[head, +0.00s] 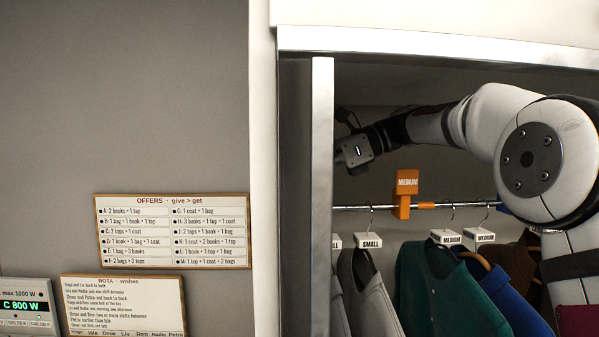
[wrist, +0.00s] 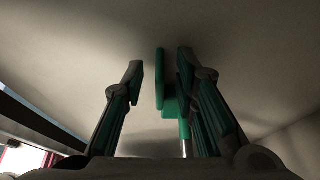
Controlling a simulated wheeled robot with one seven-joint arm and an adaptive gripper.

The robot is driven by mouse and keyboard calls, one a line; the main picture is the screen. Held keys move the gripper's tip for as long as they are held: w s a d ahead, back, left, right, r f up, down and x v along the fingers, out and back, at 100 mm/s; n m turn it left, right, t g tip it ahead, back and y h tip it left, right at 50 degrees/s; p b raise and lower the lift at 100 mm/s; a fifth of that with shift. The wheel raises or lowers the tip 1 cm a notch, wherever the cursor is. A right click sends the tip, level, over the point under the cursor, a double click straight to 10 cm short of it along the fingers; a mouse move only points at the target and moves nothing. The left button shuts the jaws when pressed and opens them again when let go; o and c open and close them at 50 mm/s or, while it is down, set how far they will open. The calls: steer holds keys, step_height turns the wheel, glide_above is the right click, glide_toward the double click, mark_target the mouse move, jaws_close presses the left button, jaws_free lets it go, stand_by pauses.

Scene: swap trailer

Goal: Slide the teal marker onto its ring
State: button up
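The teal marker (wrist: 162,92) shows in the wrist view as a flat upright plate with a block at its lower right. A thin grey bar, seemingly the rail (wrist: 184,148), shows just below it. My gripper (wrist: 160,60) is open, with one finger on each side of the marker. A clear gap shows on the left, and a smaller one on the right; I cannot tell whether it touches. In the head view the marker is not visible. My gripper there is mostly hidden behind the metal post (head: 322,190). I cannot make out the ring.
An orange marker (head: 406,190) reading MEDIUM sits on the rail (head: 470,205). Below hang grey garments (head: 372,300), a green one (head: 445,290) and a blue one (head: 520,308), with white size tags. An offers board (head: 172,201) is on the wall at left.

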jaws_close()
steer(key=d+p, duration=0.1)
steer(key=d, duration=0.1)
steer(key=shift+d, duration=0.35)
jaws_free()
steer(key=shift+d, duration=0.15)
steer(key=v, duration=0.7)
